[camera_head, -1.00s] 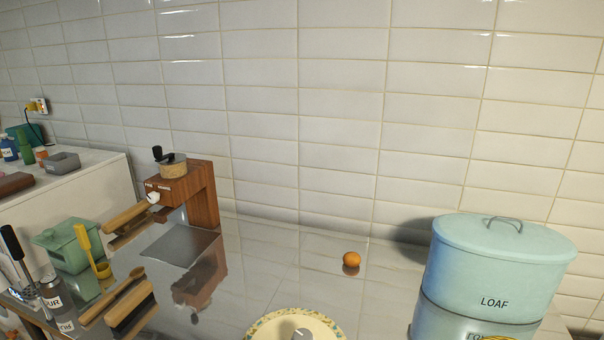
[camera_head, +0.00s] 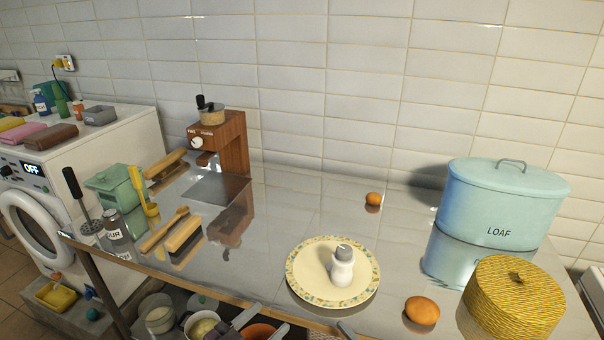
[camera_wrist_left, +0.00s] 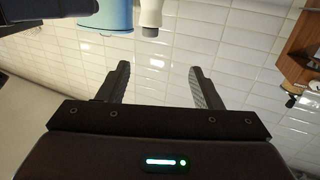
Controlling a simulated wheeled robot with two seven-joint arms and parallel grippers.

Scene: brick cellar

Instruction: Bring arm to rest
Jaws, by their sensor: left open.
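My left gripper (camera_wrist_left: 157,72) shows in the left wrist view. Its two dark fingers stand apart with nothing between them but the tiled wall beyond. That view is upside down. The salt-shaker-like white bottle (camera_wrist_left: 150,14) and the light blue bin (camera_wrist_left: 105,16) show at its top edge, clear of the fingers. In the head view I cannot clearly make out my arms; grey bar-like shapes at the bottom edge are too cut off to tell. My right gripper is in neither view.
On the shiny table stand a plate (camera_head: 300,288) bearing the white bottle (camera_head: 342,266), two orange-brown round items, a LOAF bin (camera_head: 500,205), a yellow woven container (camera_head: 512,300) and a coffee machine (camera_head: 232,142). A washing machine (camera_head: 38,225) is left. Bowls sit below the table.

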